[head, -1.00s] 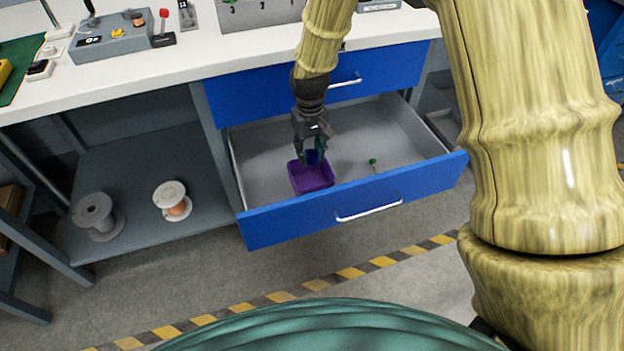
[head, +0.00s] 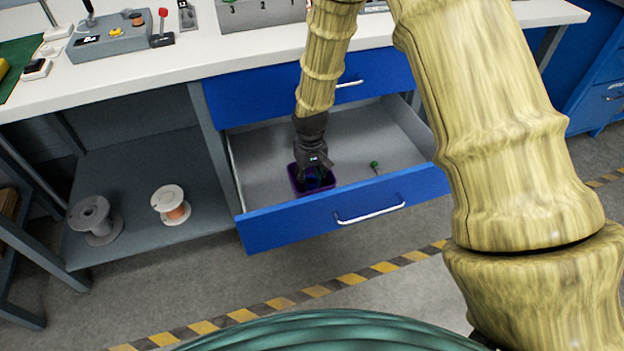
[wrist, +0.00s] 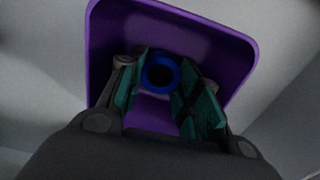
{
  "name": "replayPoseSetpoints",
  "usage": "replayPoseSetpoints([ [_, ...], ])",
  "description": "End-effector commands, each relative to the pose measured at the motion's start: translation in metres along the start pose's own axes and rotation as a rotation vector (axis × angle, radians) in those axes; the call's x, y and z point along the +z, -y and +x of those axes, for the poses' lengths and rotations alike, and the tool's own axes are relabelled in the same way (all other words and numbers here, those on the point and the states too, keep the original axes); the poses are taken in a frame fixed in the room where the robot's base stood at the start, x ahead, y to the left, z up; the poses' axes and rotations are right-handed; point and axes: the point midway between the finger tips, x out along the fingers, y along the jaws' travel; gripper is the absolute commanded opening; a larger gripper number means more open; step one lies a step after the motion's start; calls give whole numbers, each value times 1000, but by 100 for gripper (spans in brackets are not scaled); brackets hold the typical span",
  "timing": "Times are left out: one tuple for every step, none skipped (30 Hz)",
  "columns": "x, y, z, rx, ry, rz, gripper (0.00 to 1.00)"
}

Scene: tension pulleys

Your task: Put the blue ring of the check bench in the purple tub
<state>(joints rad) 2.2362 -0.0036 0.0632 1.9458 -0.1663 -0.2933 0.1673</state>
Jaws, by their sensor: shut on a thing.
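The purple tub (head: 299,187) stands in the open lower drawer of the bench, near its front left part. It fills much of the wrist view, where its wall (wrist: 228,50) surrounds the fingers. My gripper (head: 312,180) reaches down into the tub's opening. In the wrist view my gripper (wrist: 164,88) is shut on the blue ring (wrist: 160,72), which sits between the two green finger pads, inside the tub's outline. I cannot tell whether the ring touches the tub's floor. In the head view the ring is mostly hidden in the dark tub.
The drawer front (head: 350,207) borders the tub on the near side. A small green-headed item (head: 375,166) lies in the drawer to the right. Two spools (head: 171,205) stand on the lower shelf at left. The bench top (head: 140,72) carries a control box (head: 108,40).

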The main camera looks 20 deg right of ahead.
Motion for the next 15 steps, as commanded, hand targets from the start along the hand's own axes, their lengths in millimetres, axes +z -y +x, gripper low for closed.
replayPoseSetpoints([
  [0, 0, 4, 0, 0, 0, 10],
  [0, 0, 5, 0, 0, 0, 10],
  [0, 0, 5, 0, -1, 0, 10],
  [0, 0, 5, 0, -1, 0, 10],
  [0, 0, 5, 0, -1, 0, 10],
  [0, 0, 5, 0, -1, 0, 10],
  [0, 0, 4, 0, -1, 0, 10],
  [0, 0, 5, 0, -1, 0, 10],
  [0, 0, 5, 0, -1, 0, 10],
  [0, 0, 5, 0, -1, 0, 10],
  [0, 0, 6, 0, 0, 0, 10],
  [0, 0, 7, 0, 0, 0, 10],
  [0, 0, 7, 0, 0, 0, 35],
  [0, 0, 7, 0, 0, 0, 41],
  [0, 0, 7, 0, -1, 0, 48],
])
